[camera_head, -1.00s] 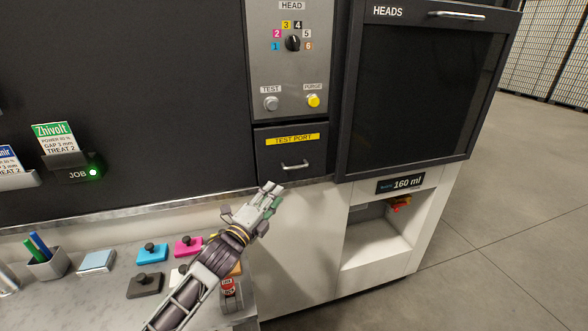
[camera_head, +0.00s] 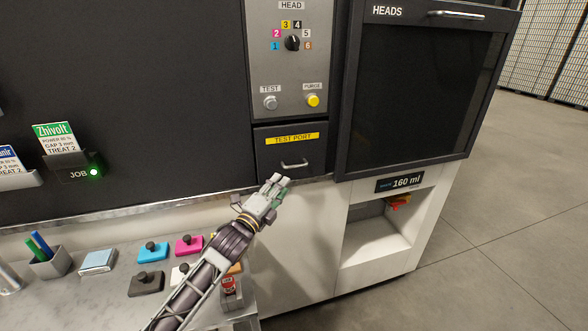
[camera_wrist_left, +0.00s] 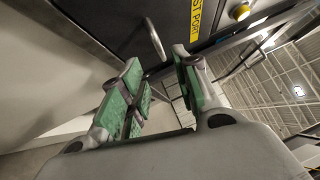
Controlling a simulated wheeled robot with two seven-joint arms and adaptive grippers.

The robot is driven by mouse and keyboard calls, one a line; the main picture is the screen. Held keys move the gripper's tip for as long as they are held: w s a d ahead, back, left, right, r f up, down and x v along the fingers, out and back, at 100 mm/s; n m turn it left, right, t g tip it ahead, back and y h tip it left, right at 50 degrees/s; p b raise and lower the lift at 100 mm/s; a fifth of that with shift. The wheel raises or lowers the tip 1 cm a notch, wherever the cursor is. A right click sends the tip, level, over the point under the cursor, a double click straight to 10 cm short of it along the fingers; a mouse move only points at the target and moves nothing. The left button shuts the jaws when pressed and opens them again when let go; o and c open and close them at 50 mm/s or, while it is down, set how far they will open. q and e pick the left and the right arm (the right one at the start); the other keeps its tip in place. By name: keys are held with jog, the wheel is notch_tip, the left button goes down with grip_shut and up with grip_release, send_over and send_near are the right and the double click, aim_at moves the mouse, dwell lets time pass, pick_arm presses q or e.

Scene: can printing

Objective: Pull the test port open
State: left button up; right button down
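The test port (camera_head: 291,151) is a dark drawer front with a yellow label and a silver bar handle (camera_head: 295,165); it looks flush with the panel. My left gripper (camera_head: 277,181) is just below and left of the handle. In the left wrist view my left gripper (camera_wrist_left: 156,78) has its green-padded fingers spread apart with nothing between them. The handle (camera_wrist_left: 155,39) shows there beyond the fingertips, apart from them. My right gripper is in neither view.
A metal ledge (camera_head: 150,206) runs below the dark panel. Colored blocks with knobs, such as a cyan one (camera_head: 151,252), sit on the bench below. The HEADS cabinet (camera_head: 420,95) stands right of the port. Open floor (camera_head: 500,240) lies at the right.

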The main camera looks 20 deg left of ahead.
pick_arm(q)
jog(key=p+x, duration=0.1)
jog(key=x, duration=0.9)
dwell(0.4)
grip_shut()
dwell(0.5)
